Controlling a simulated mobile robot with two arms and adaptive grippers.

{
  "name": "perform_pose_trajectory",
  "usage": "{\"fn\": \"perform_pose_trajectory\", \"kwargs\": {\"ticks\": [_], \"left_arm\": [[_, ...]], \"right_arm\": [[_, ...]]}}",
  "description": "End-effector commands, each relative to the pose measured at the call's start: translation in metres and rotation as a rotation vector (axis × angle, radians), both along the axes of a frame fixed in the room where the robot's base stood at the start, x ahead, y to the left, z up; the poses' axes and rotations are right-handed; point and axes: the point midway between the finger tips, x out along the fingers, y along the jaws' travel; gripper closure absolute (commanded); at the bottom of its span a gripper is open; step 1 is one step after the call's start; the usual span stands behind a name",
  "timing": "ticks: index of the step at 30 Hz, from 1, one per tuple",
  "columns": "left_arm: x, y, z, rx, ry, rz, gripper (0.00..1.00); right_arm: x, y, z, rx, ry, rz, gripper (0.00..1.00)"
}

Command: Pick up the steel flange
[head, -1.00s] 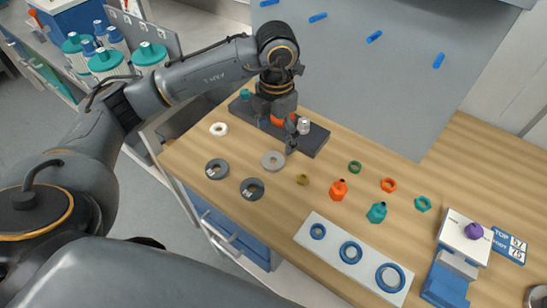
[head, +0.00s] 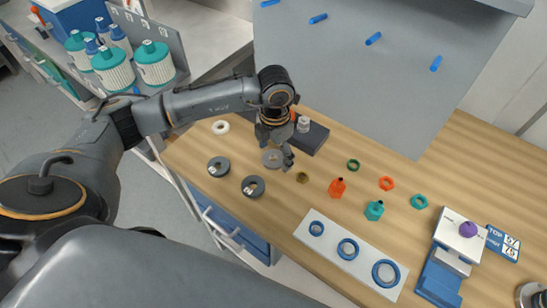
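A light grey metal ring (head: 269,159), which looks like the steel flange, lies flat on the wooden bench. Its centre hole shows. My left gripper (head: 276,150) points down just above the far and right side of this ring and partly covers it. Its fingers look spread, with one to the right of the ring, and nothing shows between them. I cannot tell whether a finger touches the ring. My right gripper is not in view.
Two darker grey rings (head: 218,167) (head: 253,186) lie left and in front of it. A small brass ring (head: 303,177) lies close, beside a second brass piece. A white ring (head: 220,127), dark block (head: 311,139), orange bottle (head: 337,188) and white plate with blue rings (head: 330,242) stand around.

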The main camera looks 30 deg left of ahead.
Motion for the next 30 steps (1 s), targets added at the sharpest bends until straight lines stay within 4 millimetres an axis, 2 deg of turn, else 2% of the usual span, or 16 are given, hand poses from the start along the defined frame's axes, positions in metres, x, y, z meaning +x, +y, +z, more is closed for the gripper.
{"fn": "perform_pose_trajectory", "kwargs": {"ticks": [1, 6, 8, 9, 20, 26, 30], "left_arm": [[0.000, 0.000, 0.000, 0.000, 0.000, 0.000, 0.35], [0.000, 0.000, 0.000, 0.000, 0.000, 0.000, 0.70], [0.000, 0.000, 0.000, 0.000, 0.000, 0.000, 0.82], [0.000, 0.000, 0.001, 0.000, -0.001, 0.000, 0.85], [0.001, 0.000, 0.007, -0.001, -0.003, 0.000, 0.85], [0.001, 0.000, 0.034, -0.001, -0.007, -0.002, 0.85], [-0.021, -0.013, 0.060, -0.003, -0.009, -0.007, 0.85]], "right_arm": [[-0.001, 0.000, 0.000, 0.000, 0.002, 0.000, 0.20], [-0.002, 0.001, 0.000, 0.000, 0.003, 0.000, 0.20], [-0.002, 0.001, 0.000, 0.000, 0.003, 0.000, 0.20], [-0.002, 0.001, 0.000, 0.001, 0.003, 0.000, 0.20], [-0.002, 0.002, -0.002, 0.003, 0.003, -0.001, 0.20], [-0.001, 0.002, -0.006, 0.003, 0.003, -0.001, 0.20], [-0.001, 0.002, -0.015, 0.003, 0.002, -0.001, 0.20]]}}
